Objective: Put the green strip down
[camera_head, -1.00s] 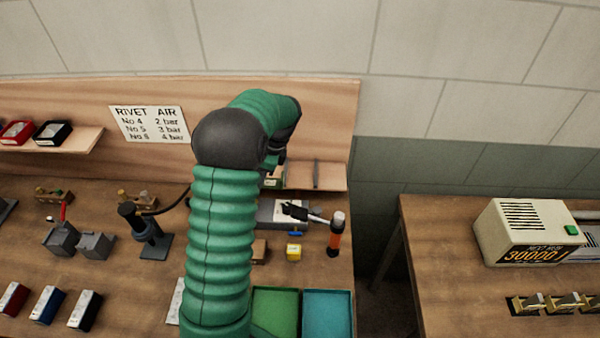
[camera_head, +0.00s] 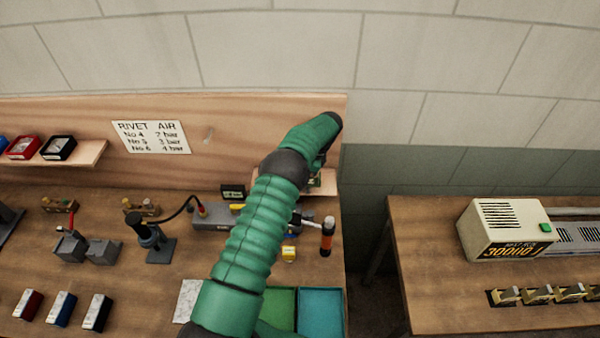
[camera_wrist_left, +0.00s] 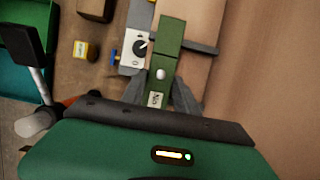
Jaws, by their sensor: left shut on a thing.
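The green strip (camera_wrist_left: 170,38) shows in the left wrist view as a long narrow bar with a pale tag at its near end. My left gripper (camera_wrist_left: 162,98) is shut on that near end, with a dark grey finger on each side. The strip's far part overlaps a pale wooden surface and a grey unit with a dial (camera_wrist_left: 140,44); I cannot tell whether it touches them. In the head view my green left arm reaches to the right end of the back board, and its forearm hides most of the gripper and strip. My right gripper is not in view.
A hammer with an orange handle (camera_head: 327,238), a yellow block (camera_head: 289,253) and a teal tray (camera_head: 322,312) are near the bench's right end. A small shelf (camera_head: 328,188) is beside the wrist. A gap separates the second table (camera_head: 420,270).

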